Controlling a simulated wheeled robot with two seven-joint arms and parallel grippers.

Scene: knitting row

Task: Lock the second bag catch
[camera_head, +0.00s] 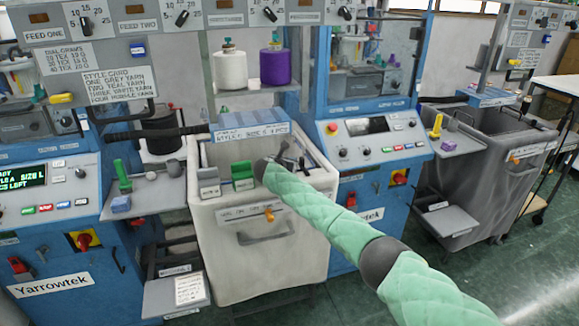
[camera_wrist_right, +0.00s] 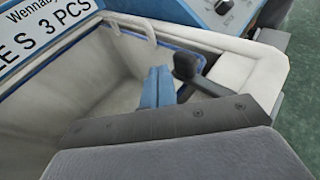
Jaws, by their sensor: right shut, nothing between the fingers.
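The white fabric bag (camera_head: 230,245) stands in its bay between two blue machines, open at the top. My right arm reaches over its front rim. The right gripper (camera_wrist_right: 158,82) is shut and empty, pointing into the bag's opening in the wrist view. A dark lever with a round black knob (camera_wrist_right: 186,66) stands by the bag's right rim, just right of the fingertips. I cannot tell whether they touch. In the head view, my wrist hides most of the gripper, and small dark parts (camera_head: 301,163) show beyond it. My left gripper is out of view.
A green block (camera_head: 243,176) and a grey block (camera_head: 209,183) sit on the bag's front rim. An orange knob (camera_head: 269,214) is on its front. A sign panel (camera_head: 250,131) runs along the back. A grey bag (camera_head: 475,185) stands at right beyond the blue machine.

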